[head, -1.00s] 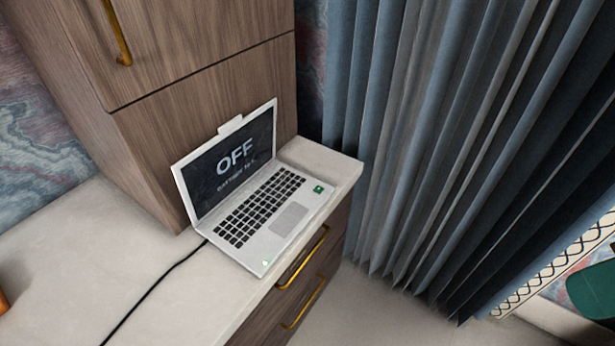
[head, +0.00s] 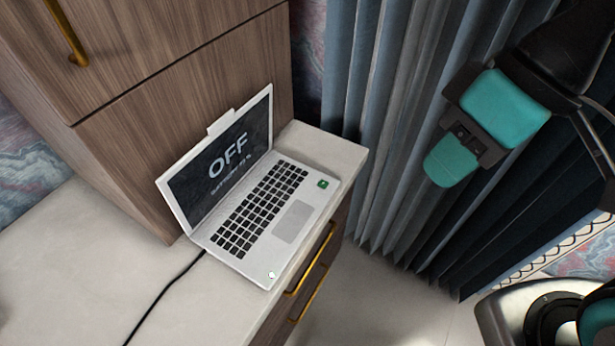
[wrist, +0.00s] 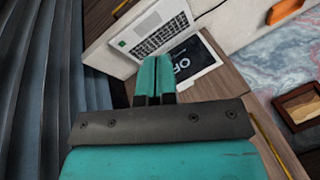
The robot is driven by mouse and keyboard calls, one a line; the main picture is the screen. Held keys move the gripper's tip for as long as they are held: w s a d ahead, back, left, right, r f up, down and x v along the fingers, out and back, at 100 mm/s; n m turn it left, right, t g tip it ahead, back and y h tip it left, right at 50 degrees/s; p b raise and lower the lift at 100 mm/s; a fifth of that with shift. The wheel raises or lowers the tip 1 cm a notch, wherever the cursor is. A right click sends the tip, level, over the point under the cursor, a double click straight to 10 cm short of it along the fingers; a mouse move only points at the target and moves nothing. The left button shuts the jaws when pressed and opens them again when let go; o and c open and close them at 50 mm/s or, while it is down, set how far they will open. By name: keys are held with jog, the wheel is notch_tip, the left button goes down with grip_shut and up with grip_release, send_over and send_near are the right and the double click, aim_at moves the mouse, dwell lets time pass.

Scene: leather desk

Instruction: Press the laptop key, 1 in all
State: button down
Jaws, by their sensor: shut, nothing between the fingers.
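The open silver laptop (head: 262,213) stands on the pale desk top, its dark screen (head: 222,166) reading "OFF" with smaller text that is too blurred to read. Its black keyboard (head: 258,211) and the grey touchpad (head: 292,222) face up. A small green patch (head: 322,184) is at the keyboard deck's far right corner. My teal gripper (head: 437,183) hangs to the right of the laptop, apart from it, in front of the curtain. In the wrist view my gripper's fingers (wrist: 153,66) are together and empty, with the laptop (wrist: 158,32) beyond them.
A wooden cabinet (head: 190,80) stands close behind the laptop. A black cable (head: 165,297) runs from the laptop across the desk top (head: 70,270). Drawers with brass handles (head: 312,262) are below the front edge. Grey-blue curtains (head: 390,130) hang at the right.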

jog(key=m+t+y+p, duration=0.1)
jog(key=m+t+p, duration=0.8)
jog(key=m, duration=1.7)
send_over(322, 185)
jog(key=p, duration=0.2)
notch_tip(322, 185, down, 23)
jog(key=g, duration=0.1)
jog(key=shift+f+g, duration=0.15)
jog(key=shift+g, duration=0.25)
jog(key=shift+f, duration=0.1)
notch_tip(322, 185, down, 9)
jog(key=b, duration=0.7)
jog(key=shift+r, duration=0.2)
jog(key=shift+f, duration=0.1)
